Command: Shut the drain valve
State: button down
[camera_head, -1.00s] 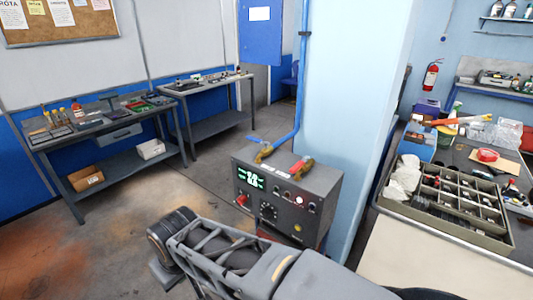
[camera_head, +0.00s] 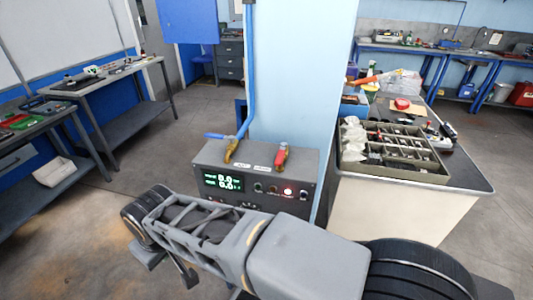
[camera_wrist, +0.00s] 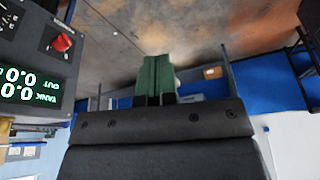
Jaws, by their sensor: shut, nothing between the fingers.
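A grey control box (camera_head: 210,156) stands against the pale blue column, with two brass valves on its top. The left valve has a blue lever (camera_head: 214,136) pointing left, beside the blue pipe. The right valve has a red lever (camera_head: 281,156) pointing toward me. Their labels are too small to read, so I cannot tell which is the drain valve. In the wrist view my gripper (camera_wrist: 155,78) shows green fingers shut together and empty, apart from the box. The box's readout (camera_wrist: 20,85) and red knob (camera_wrist: 62,43) show at left there, upside down. The valves are outside that view.
My arm crosses in front of the box and hides its lower front. A bench with a divided tray (camera_head: 395,174) stands close at right. Tables (camera_head: 122,82) line the left wall. The floor (camera_head: 90,225) between them and the box is clear.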

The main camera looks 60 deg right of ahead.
aim_at(281, 154)
jog(key=d+r+m+g+h+b, duration=0.2)
jog(key=d+r+m, duration=0.5)
jog(key=d, duration=0.6)
jog(key=d+r+m+g+h+b, duration=0.2)
jog(key=d+r+m+g+h, duration=0.2)
jog(key=d+r+m, duration=0.4)
jog(key=d+g, duration=0.1)
jog(key=d, duration=0.5)
jog(key=shift+w+r+m+g, duration=0.15)
jog(key=shift+r+m+g, duration=0.05)
jog(key=shift+m+g, duration=0.2)
jog(key=shift+d, duration=0.1)
jog(key=b+x, duration=0.1)
jog(key=x, duration=0.9)
jog(key=shift+s+d, duration=0.2)
jog(key=shift+s, duration=0.3)
jog(key=shift+s+d, duration=0.15)
jog(key=shift+s, duration=0.4)
jog(key=shift+s+d, duration=0.25)
jog(key=shift+s, duration=0.6)
